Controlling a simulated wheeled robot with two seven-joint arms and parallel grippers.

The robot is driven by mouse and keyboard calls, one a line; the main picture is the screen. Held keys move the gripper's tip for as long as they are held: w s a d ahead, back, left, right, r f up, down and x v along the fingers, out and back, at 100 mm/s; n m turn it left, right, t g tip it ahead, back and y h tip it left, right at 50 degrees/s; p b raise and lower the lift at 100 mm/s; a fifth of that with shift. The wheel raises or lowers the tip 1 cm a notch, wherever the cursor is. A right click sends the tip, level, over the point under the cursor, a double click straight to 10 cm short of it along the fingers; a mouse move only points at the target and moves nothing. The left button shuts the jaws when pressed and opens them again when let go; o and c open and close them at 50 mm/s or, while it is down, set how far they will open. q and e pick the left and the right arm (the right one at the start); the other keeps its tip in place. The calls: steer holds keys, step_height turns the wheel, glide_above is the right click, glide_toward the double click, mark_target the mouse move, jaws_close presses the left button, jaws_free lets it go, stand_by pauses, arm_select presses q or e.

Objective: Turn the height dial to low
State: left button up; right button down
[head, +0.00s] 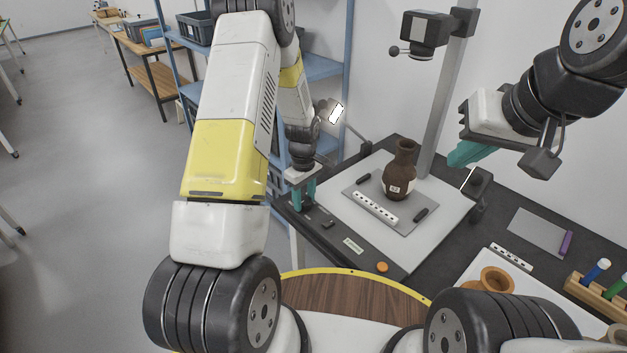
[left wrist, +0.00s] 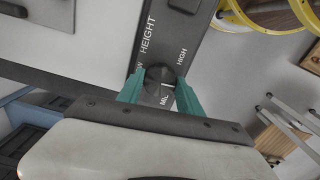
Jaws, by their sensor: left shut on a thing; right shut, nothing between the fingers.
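The height dial (left wrist: 158,74) is a dark round knob on a dark panel (left wrist: 186,44). In the left wrist view the labels HEIGHT, HIGH and MID show around it, with a label at its left partly hidden. My left gripper (left wrist: 160,84) has its teal fingers shut on the dial, one on each side. I cannot tell where the dial points. In the head view my left gripper (head: 304,194) is at the left corner of the copy stand, and its fingers cover the dial. My right gripper (head: 470,153) is shut and empty, raised right of the vase.
A brown vase (head: 398,176) stands on a grey plate (head: 364,187) with a scale bar (head: 375,207), on the white board. An orange button (head: 382,267) is on the panel's front. A camera (head: 425,28) hangs on the column above. A pen rack (head: 600,297) stands at right.

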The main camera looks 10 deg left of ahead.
arm_select(q)
steer(key=m, duration=0.5)
steer(key=shift+m, duration=0.3)
steer(key=m, duration=1.3)
steer(key=shift+m, duration=0.3)
steer(key=m, duration=1.3)
steer(key=shift+m, duration=2.2)
